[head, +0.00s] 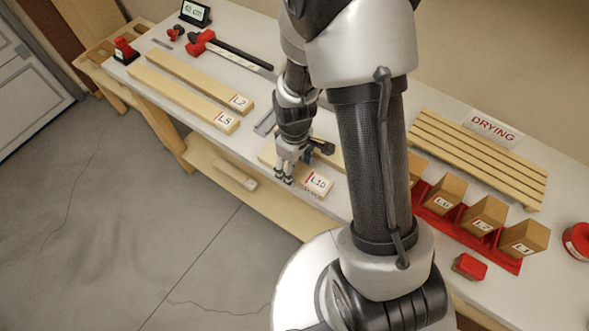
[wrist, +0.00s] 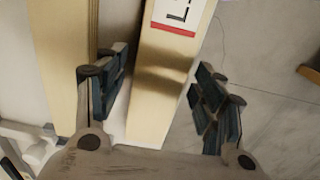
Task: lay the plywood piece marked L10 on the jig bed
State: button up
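The plywood piece marked L10 (head: 318,184) lies near the bench's front edge, with its far part hidden behind my gripper (head: 285,178). In the wrist view the piece (wrist: 160,85) runs between my two fingers (wrist: 158,78), its label partly cut off at the top. One finger is on each side of it, with visible gaps, so my gripper is open and empty. The left finger sits between L10 and a second parallel wooden strip (wrist: 62,50). I cannot tell for sure which part is the jig bed; my arm hides much of the bench behind it.
Boards L5 (head: 180,95) and L2 (head: 205,82) lie to the left. A slatted drying rack (head: 480,155) and a red holder (head: 425,200) with wooden blocks (head: 485,215) stand to the right. Floor lies beyond the front edge.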

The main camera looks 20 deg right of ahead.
jog(key=c, duration=1.1)
jog(key=shift+r, duration=0.1)
jog(key=shift+c, duration=0.2)
